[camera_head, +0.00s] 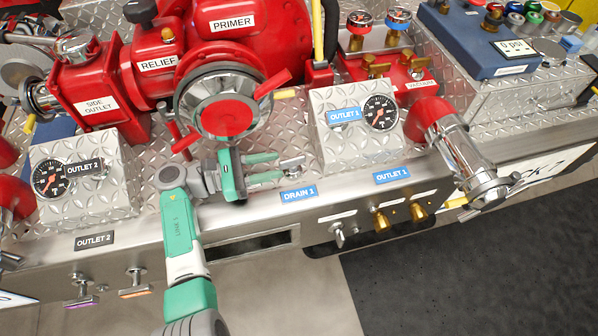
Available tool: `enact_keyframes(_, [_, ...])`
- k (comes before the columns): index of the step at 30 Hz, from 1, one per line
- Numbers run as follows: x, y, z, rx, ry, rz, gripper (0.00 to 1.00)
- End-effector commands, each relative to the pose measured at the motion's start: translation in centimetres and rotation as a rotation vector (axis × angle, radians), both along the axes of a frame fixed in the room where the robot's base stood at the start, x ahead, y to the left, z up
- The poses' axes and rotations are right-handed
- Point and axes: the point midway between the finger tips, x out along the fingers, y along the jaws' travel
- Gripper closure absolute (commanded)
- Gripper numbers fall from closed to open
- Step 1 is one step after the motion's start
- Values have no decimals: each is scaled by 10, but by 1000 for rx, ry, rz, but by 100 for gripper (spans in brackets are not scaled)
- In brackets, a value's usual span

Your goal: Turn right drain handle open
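A small silver handle (292,164) sits on the diamond-plate deck just above the blue DRAIN 1 label (298,193). My gripper (281,167) comes from the left, its two green fingers spread apart and pointing right. The fingertips are right at the left end of the handle, and the space between them looks empty. I cannot tell whether they touch the handle or how high they are over the deck. No second drain handle can be made out.
The red PRIMER pump with its round red-centred cap (226,118) rises behind my gripper. A gauge box (345,138) stands close to the handle on the right. The OUTLET 1 pipe (465,160) juts out further right. Knobs (381,221) line the front panel below.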

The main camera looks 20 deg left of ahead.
Motion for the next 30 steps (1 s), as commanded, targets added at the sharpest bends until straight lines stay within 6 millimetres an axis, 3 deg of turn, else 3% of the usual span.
enact_keyframes(8, [4,-4,3,-54,45,-2,67])
enact_keyframes(21, [45,-61,2,-50,41,-4,67])
enact_keyframes(30, [48,-66,4,-51,42,-3,67])
